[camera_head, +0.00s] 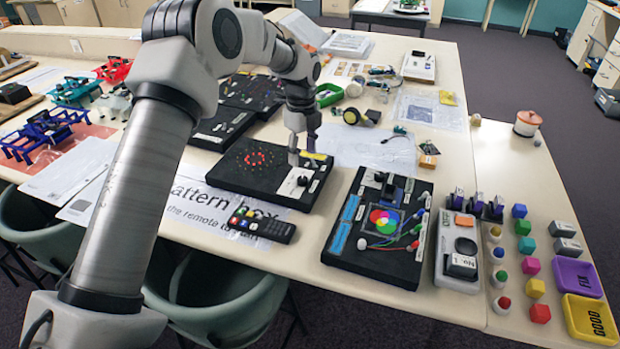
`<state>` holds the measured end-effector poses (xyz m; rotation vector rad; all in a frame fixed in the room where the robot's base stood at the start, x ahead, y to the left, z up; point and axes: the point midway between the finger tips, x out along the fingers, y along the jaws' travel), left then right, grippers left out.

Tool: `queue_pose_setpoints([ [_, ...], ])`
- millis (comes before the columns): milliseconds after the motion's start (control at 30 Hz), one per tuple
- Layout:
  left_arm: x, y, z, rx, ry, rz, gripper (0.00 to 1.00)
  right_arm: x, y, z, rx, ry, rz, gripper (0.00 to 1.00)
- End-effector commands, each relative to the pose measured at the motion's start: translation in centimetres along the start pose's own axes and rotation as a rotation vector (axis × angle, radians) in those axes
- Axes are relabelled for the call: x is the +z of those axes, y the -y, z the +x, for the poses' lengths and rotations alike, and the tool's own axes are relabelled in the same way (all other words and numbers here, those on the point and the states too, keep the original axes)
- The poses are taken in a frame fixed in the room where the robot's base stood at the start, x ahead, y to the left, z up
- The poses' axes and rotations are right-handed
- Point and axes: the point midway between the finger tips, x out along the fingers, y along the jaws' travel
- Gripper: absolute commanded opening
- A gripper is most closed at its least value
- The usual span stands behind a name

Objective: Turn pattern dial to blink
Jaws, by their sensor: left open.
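The pattern box (225,177) is a flat black box with a ring of red lights among rows of small dots on its top. Its dial panel (298,187) is a small white plate near the box's right end, with a dark knob on it. The dial's setting is too small to read. My left gripper (303,158) points down just above and behind the dial panel. It is open, and I see nothing between its fingers. It seems apart from the knob, but I cannot tell the exact gap. My right gripper is out of view.
A black remote (262,226) lies in front of the box on a printed sheet (190,209). A black board with coloured circles (372,262) stands to the right. More black boxes (222,129) stand behind. Coloured blocks and trays (588,319) fill the right end.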

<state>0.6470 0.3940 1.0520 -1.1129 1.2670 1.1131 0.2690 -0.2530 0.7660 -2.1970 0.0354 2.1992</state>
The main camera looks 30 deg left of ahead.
Motion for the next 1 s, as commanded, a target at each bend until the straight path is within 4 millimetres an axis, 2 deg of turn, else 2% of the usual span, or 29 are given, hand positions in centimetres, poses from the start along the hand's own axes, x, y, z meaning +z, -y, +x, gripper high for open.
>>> queue_pose_setpoints([
  [133, 0.0, -0.1, 1.6, 0.005, -0.001, 0.0, 0.56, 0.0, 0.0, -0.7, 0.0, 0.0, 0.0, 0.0],
  [400, -0.1, -0.1, 6.5, 0.004, -0.001, -0.001, 0.56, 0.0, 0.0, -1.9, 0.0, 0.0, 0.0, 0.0],
  [533, -0.1, -0.1, 7.5, 0.002, -0.001, -0.001, 0.56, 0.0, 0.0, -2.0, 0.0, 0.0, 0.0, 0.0],
  [733, -0.1, -0.1, 7.7, 0.001, 0.0, -0.001, 0.56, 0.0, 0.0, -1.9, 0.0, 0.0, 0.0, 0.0],
  [800, -0.1, -0.1, 7.7, 0.001, 0.0, -0.001, 0.32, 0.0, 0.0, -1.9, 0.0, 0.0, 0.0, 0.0],
  [900, -0.1, -0.1, 7.6, 0.001, 0.0, -0.001, 0.0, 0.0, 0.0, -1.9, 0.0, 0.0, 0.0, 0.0],
  [1000, -0.1, -0.1, 7.7, 0.001, 0.0, -0.001, 0.0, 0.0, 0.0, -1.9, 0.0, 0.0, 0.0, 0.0],
])
